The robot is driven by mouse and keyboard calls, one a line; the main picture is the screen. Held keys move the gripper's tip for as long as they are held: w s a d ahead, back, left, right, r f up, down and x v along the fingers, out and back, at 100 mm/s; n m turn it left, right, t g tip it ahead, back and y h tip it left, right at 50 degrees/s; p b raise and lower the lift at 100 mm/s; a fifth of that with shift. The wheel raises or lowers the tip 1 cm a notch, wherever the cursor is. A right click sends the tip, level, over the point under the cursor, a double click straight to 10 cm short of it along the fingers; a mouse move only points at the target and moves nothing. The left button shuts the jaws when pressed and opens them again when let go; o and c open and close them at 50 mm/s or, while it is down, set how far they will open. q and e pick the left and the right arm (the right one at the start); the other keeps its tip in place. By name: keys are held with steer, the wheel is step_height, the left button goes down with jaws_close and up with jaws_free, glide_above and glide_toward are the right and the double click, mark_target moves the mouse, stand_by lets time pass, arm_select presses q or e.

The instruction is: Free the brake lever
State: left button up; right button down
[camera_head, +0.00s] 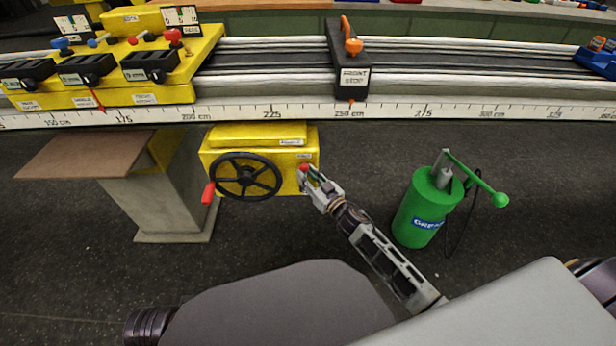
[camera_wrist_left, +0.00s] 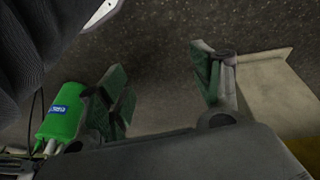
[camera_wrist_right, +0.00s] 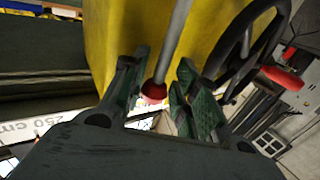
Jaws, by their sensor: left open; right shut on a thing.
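The yellow winch box (camera_head: 230,138) has a black handwheel (camera_head: 246,176) with a red handle on its front. The brake lever's red knob (camera_head: 304,167) shows at the box's right side. My right gripper (camera_head: 310,178) is there, shut on the lever. In the right wrist view the lever is a grey rod (camera_wrist_right: 174,45) with a red knob (camera_wrist_right: 153,91), between the green-padded fingers of the right gripper (camera_wrist_right: 160,98). My left gripper (camera_wrist_left: 166,88) is open and empty above the dark floor in the left wrist view. It is outside the head view.
A green grease pump (camera_head: 422,208) stands on the floor to the right; it also shows in the left wrist view (camera_wrist_left: 62,112). A grey pedestal with a brown top (camera_head: 88,153) stands left. Above run the ruler rail (camera_head: 385,111) and black front stop (camera_head: 349,75).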

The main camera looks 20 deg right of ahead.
arm_select(q)
steer(key=shift+w+r, duration=0.1)
steer(key=shift+w, duration=0.1)
arm_select(e)
steer(key=shift+d, duration=0.15)
arm_select(q)
steer(key=w+d+f+n+t+h+b, duration=0.1)
steer(key=d+f+t+h+b, duration=0.1)
steer(key=f+b, duration=0.6)
step_height(320, 180, down, 7)
steer(key=shift+d+t, duration=0.5)
steer(key=shift+d, duration=0.45)
arm_select(e)
steer(key=s+d+f+m+t+h, duration=0.2)
steer(key=d+f+m+t+h, duration=0.4)
steer(key=m, duration=1)
steer(key=shift+s+d+f+t, duration=0.2)
steer(key=shift+d+f+t, duration=0.3)
steer(key=shift+d, duration=0.5)
arm_select(q)
steer(key=shift+w, duration=0.1)
arm_select(e)
steer(key=shift+f, duration=0.1)
steer(key=c, duration=1.4)
jaws_free()
steer(key=shift+o, duration=0.2)
